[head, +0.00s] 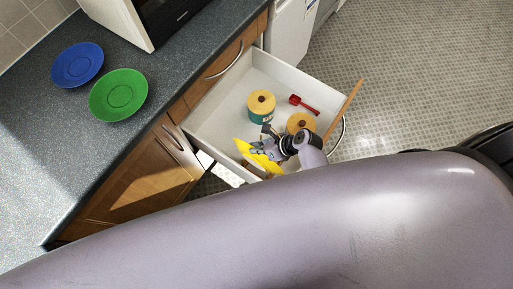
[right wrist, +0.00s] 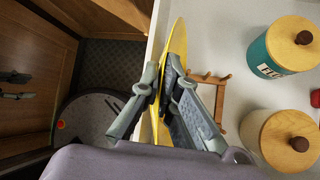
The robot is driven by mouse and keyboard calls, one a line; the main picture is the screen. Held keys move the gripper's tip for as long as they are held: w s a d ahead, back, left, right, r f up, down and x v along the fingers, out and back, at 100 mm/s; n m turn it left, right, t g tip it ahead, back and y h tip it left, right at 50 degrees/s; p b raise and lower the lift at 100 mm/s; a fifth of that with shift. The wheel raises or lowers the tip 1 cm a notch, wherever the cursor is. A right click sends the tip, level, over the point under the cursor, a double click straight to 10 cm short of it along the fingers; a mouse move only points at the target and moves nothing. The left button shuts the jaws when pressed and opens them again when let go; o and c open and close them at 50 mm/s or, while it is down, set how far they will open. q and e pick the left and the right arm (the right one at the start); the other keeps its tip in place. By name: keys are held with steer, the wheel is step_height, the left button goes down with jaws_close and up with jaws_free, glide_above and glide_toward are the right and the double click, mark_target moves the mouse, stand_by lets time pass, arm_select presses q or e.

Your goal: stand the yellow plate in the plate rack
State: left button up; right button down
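The yellow plate (head: 258,158) is in my right gripper (head: 268,139), over the near left part of the open drawer. In the right wrist view the plate (right wrist: 177,47) shows nearly edge-on, with one finger of the gripper (right wrist: 160,85) on each side of it. The plate is beside the drawer's pale wall; I cannot tell whether it touches the wall or the drawer floor. The wooden plate rack (right wrist: 218,104), with short pegs, lies in the drawer just right of the gripper, partly hidden by a finger. My left gripper is not in view.
The drawer (head: 227,103) also holds a teal canister (head: 261,112), a second wooden-lidded canister (head: 301,122) and a red scoop (head: 304,105). A blue plate (head: 77,65) and a green plate (head: 118,95) lie on the counter (head: 40,140). A microwave stands behind them.

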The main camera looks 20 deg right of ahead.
steer(key=shift+f+b, duration=0.7)
steer(key=shift+f, duration=1.2)
steer(key=c, duration=1.7)
jaws_free()
steer(key=v, duration=1.2)
